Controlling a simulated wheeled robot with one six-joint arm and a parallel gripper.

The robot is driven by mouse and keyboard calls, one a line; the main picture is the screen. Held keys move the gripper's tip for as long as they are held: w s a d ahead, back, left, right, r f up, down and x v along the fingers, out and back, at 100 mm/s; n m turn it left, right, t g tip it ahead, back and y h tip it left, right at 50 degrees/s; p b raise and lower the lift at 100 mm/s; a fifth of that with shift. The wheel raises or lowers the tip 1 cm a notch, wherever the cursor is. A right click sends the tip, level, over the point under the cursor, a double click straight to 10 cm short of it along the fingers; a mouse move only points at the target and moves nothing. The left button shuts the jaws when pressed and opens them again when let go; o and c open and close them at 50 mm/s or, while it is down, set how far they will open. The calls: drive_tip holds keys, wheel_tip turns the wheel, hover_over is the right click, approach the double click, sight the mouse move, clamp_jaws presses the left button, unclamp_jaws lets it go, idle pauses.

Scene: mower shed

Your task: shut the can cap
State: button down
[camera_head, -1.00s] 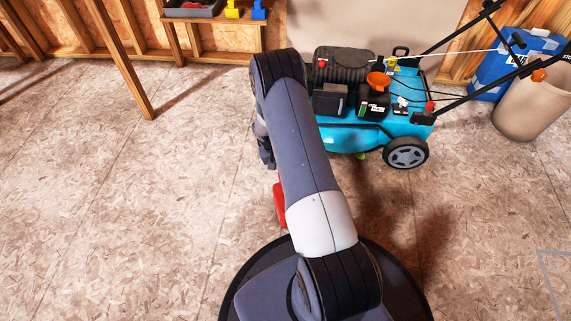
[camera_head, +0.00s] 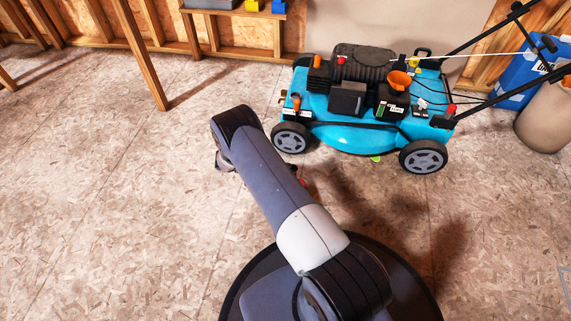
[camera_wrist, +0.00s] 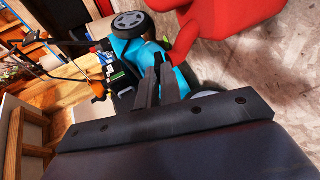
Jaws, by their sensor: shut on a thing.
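A red can (camera_wrist: 225,20) fills the upper right of the wrist view. A narrower red part of it reaches down beside my fingertips. My gripper (camera_wrist: 160,75) is shut on the can, but the exact part between the fingers is hard to make out. I cannot pick out the can's cap or tell how it sits. In the head view my arm hides most of the can, and only a small red bit (camera_head: 301,182) shows at the arm's right edge. The gripper's fingers are hidden there too.
A turquoise mower (camera_head: 352,132) with an orange funnel (camera_head: 398,81) stands beyond my arm. A beige bin (camera_head: 545,118) and a blue container (camera_head: 508,85) are at the right. A wooden bench (camera_head: 230,30) is at the back. The floor at the left is clear.

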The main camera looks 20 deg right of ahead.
drive_tip(key=shift+a+f+g+h, duration=0.2)
drive_tip(key=shift+f+h, duration=0.25)
drive_tip(key=shift+h, duration=0.3)
drive_tip(key=shift+a+f+g+h, duration=0.1)
drive_tip(key=shift+f+g+h, duration=0.1)
drive_tip(key=shift+f+h, duration=0.4)
drive_tip(key=shift+w+r+h, duration=0.1)
drive_tip(key=shift+r+h, duration=0.05)
drive_tip(key=shift+h, duration=0.1)
drive_tip(key=c, duration=1.6)
unclamp_jaws()
drive_tip(key=v, duration=1.1)
drive_tip(key=shift+o, duration=0.4)
drive_tip(key=shift+d, duration=0.1)
